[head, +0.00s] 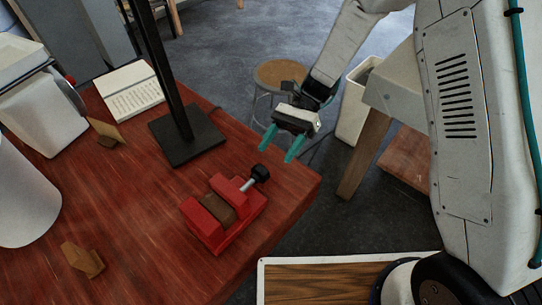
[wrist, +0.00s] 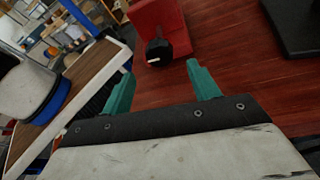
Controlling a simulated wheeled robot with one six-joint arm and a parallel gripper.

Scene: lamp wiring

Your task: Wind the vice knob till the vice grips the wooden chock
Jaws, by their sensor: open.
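A red vice (head: 226,212) sits on the reddish wooden table near its right edge. A brown wooden chock (head: 218,208) lies between its jaws; whether both jaws touch it I cannot tell. The black vice knob (head: 260,173) is on a grey screw at the vice's right end. In the wrist view the knob (wrist: 158,52) shows beyond my fingertips, with the vice body (wrist: 160,18) behind it. My gripper (head: 281,150) has teal fingers spread apart and empty. It hangs above and to the right of the knob, apart from it.
A black lamp base (head: 188,137) with a tall post stands behind the vice. A notebook (head: 130,92) and small brown wooden pieces (head: 83,260) lie on the table. A round stool (head: 281,75) and a pale bin (head: 355,105) stand beyond the table edge.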

